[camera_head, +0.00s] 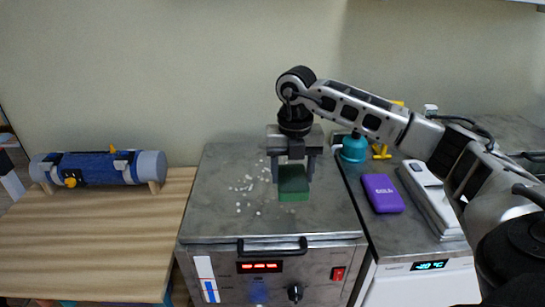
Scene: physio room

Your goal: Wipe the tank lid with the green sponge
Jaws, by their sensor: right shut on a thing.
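The tank lid (222,215) is the flat grey metal top of a box-shaped unit in the middle of the head view. White crumbs (243,185) lie scattered on its centre and left part. The green sponge (293,185) is a dark green block, upright between the fingers of my right gripper (292,170). The gripper points down and is shut on the sponge, over the middle of the lid, just right of the crumbs. I cannot tell whether the sponge touches the lid. My left gripper is not in view.
The tank front has a black handle (272,250), a red display and a knob. To the right, a grey-topped unit holds a purple pack (382,193), a white device (430,197) and a teal bottle (354,148). To the left, a blue roll (97,168) rests on a wooden table (90,240).

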